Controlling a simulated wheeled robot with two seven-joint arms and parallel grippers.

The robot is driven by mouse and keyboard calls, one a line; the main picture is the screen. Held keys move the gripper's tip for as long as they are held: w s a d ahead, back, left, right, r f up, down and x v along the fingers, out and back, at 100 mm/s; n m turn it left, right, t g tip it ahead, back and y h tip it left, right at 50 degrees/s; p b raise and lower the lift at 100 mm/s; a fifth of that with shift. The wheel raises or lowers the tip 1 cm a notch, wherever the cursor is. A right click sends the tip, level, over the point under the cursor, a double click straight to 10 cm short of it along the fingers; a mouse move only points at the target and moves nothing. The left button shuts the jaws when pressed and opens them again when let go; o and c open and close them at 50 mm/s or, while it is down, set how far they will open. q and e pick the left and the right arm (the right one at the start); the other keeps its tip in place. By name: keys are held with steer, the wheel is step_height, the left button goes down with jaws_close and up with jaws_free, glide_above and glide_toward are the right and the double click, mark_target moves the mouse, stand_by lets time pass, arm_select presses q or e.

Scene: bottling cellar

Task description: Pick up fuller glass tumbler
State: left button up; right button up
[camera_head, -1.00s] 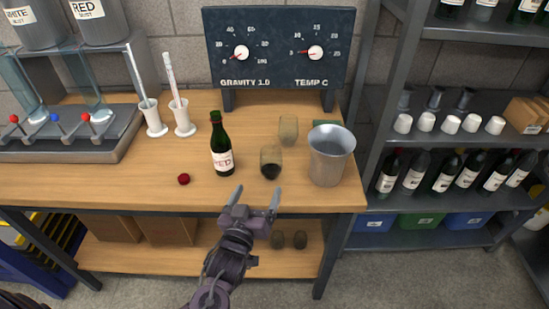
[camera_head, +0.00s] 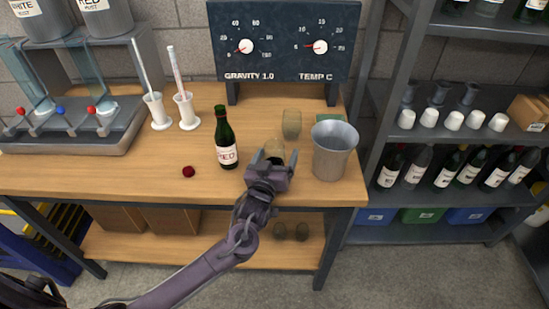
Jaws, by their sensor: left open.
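The fuller glass tumbler (camera_head: 276,149) stands on the wooden bench. Its upper part shows beyond my left gripper; its lower part, where dark liquid showed earlier, is hidden by the gripper. My left gripper (camera_head: 275,156) is open, with one finger on each side of the tumbler in the picture. I cannot tell whether the fingers touch it. A second tumbler (camera_head: 291,123), with no dark liquid visible, stands farther back. My right gripper is not in view.
A green bottle with a RED label (camera_head: 225,138) stands left of the tumbler, and a metal bucket (camera_head: 333,152) stands close to its right. A dark red cap (camera_head: 188,171) lies on the bench (camera_head: 130,182). A gauge panel (camera_head: 283,42) stands behind.

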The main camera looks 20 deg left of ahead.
arm_select(q)
steer(key=c, duration=1.1)
steer(key=shift+s+d+r+b, duration=0.1)
steer(key=shift+s+b, duration=0.4)
steer(key=shift+s, duration=3.95)
steer(key=shift+s+d+r+b, duration=0.1)
steer(key=shift+s+b, duration=0.35)
steer(key=shift+s, duration=4)
